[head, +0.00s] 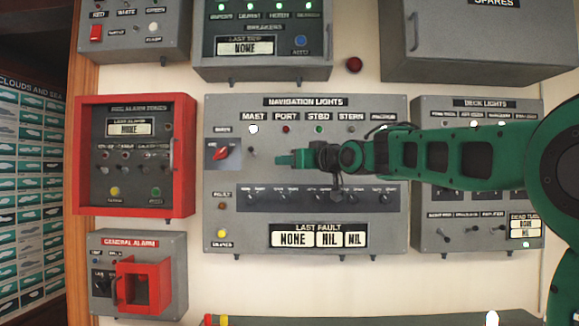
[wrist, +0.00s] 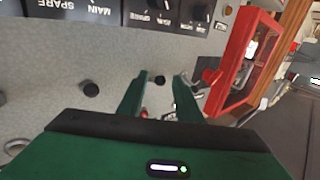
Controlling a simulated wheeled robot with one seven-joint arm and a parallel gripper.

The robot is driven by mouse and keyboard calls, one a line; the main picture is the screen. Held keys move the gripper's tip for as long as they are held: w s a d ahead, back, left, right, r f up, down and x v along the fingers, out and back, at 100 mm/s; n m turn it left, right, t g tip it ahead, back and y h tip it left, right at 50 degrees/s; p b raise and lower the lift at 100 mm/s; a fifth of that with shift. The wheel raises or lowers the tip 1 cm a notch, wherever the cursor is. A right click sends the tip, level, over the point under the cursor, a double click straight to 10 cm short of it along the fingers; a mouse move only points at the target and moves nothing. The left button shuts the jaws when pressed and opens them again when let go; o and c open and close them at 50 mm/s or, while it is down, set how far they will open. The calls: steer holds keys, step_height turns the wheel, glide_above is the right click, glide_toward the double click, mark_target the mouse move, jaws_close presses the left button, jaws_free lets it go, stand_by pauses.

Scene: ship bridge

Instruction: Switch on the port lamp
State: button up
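The grey navigation lights panel (head: 230,185) is on the wall, centre of the head view. Its port lamp (head: 286,129), under the PORT label, looks dull red. The mast lamp (head: 254,129) to its left is bright white. The mast toggle (head: 252,152) shows below that lamp. My gripper (head: 281,159) is in front of the panel below the port lamp and hides the port switch there. In the wrist view my gripper (wrist: 158,95) is open, fingers apart, with a small dark round knob (wrist: 160,80) showing between the tips. I cannot tell whether anything is touched.
A red selector knob (head: 221,153) is left of my gripper. A row of MAIN/SPARE switches (head: 318,196) lies below. The red-framed fire alarm box (head: 186,150) stands out at the left, and the deck lights panel (head: 425,225) is behind my arm at the right.

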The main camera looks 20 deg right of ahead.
jaws_close()
steer(key=shift+r, duration=0.2)
steer(key=r+m+g, duration=0.1)
steer(key=r+g, duration=0.1)
steer(key=g, duration=0.1)
steer(key=r+m+g, duration=0.1)
steer(key=m+g, duration=0.1)
steer(key=shift+w+r+g, duration=0.2)
steer(key=shift+r+g, duration=0.2)
steer(key=shift+r+m+g, duration=0.3)
steer(key=shift+m+g, duration=0.1)
steer(key=shift+g, duration=0.1)
stand_by(0.7)
jaws_free()
steer(key=shift+w+a, duration=0.1)
steer(key=shift+w, duration=0.05)
